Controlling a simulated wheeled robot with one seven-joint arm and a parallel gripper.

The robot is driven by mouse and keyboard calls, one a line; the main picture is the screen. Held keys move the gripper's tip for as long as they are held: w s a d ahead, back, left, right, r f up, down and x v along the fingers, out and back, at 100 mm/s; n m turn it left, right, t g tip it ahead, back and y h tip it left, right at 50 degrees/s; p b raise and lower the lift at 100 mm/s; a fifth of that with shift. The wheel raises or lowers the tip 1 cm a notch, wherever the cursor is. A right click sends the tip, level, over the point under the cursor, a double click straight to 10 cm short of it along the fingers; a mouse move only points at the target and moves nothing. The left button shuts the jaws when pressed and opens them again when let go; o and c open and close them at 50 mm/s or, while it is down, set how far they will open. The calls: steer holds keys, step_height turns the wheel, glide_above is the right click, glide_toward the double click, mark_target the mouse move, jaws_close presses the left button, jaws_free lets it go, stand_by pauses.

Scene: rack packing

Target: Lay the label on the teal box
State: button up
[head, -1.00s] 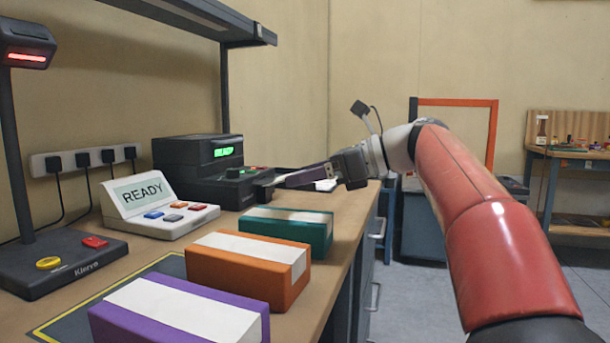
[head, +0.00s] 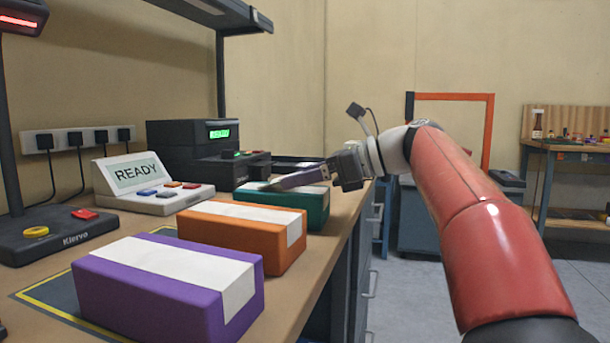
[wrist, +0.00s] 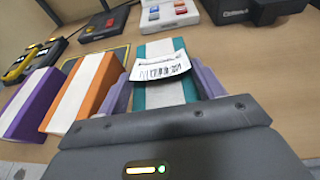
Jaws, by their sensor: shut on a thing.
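The teal box (head: 312,212) stands on the bench, the farthest of three boxes in a row. A pale strip runs along its top, also visible in the wrist view (wrist: 166,97). My gripper (head: 272,185) is over the teal box, with its fingers reaching left across the top. In the wrist view my gripper (wrist: 164,80) is shut on the label (wrist: 160,68), a white, slightly curled piece with black print and barcode marks. The label lies across the pale strip in that view. I cannot tell whether it touches the box.
The orange box (head: 240,235) and purple box (head: 165,290) stand nearer, each with a white strip. A black printer (head: 180,150) with a green display is behind. A console (head: 150,187) reads READY. A scanner stand (head: 60,240) is at left. The bench's right edge is close to the boxes.

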mark_target(323, 191)
steer(key=shift+s+d+p, duration=0.25)
steer(key=shift+d+p, duration=0.15)
steer(key=shift+d, duration=0.35)
steer(key=shift+s+d+p, duration=0.2)
steer(key=shift+d+p, duration=0.2)
steer(key=shift+d, duration=0.3)
steer(key=o, duration=0.7)
steer(key=p+v, duration=0.1)
steer(key=v, duration=0.6)
steer(key=shift+s+d+r+p, duration=0.1)
steer(key=shift+s+d+p, duration=0.05)
steer(key=shift+d+p, duration=0.2)
